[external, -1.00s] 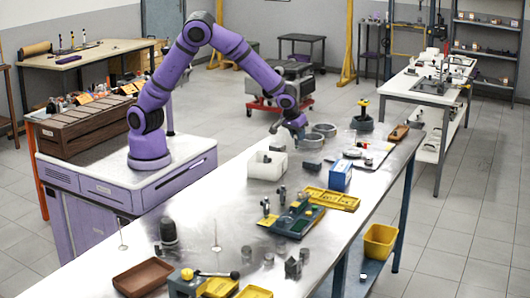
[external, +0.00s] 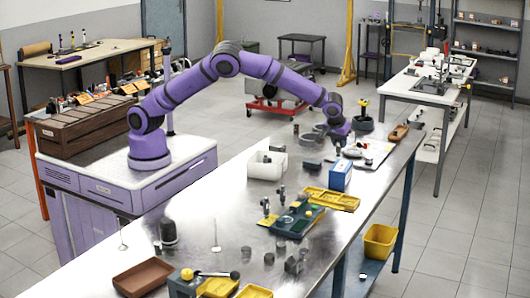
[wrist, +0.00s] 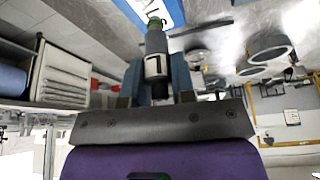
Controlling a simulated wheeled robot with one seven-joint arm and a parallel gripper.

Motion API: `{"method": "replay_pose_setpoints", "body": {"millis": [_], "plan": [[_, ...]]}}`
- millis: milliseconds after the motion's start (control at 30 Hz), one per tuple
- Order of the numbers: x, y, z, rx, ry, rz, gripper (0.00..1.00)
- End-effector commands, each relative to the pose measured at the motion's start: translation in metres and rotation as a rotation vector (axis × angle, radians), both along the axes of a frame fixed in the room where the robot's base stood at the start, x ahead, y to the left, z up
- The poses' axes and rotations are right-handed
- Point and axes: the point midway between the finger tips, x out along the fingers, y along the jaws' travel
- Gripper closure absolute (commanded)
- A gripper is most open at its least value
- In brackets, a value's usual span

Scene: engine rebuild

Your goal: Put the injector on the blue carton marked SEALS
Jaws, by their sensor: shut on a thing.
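The injector (wrist: 156,48) is a dark cylinder with a white label and a green ring at its tip. My gripper (wrist: 157,66) is shut on it, with one blue-grey finger on each side. In the external view my gripper (external: 341,146) hangs above the table, just behind the blue carton (external: 341,175); the injector is too small to make out clearly there. Part of a blue-and-white box (wrist: 165,12), apparently the carton, shows beyond the injector's tip in the wrist view. The SEALS marking is not readable.
A yellow tray (external: 331,199) lies in front of the carton and a white bin (external: 267,167) stands to its left. A pale mat (external: 372,155) with small parts lies behind it. Grey rings (wrist: 268,46) also lie on the metal table.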

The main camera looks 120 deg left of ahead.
Motion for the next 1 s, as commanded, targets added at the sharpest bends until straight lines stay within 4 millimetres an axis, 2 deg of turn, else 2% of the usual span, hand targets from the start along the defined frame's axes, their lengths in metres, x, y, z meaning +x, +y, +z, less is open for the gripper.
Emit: {"method": "replay_pose_setpoints", "body": {"millis": [267,400,533,900,933,1000], "plan": [[0.014,0.004,-0.001,0.001,-0.001,0.000,1.00],[0.013,0.003,-0.023,-0.001,0.003,0.000,1.00],[0.013,0.003,-0.036,0.000,0.001,0.002,1.00],[0.013,0.003,-0.040,0.000,0.001,0.000,1.00],[0.013,0.003,-0.040,0.000,0.001,0.000,0.71],[0.013,0.003,-0.039,0.000,0.001,0.000,0.55]]}}
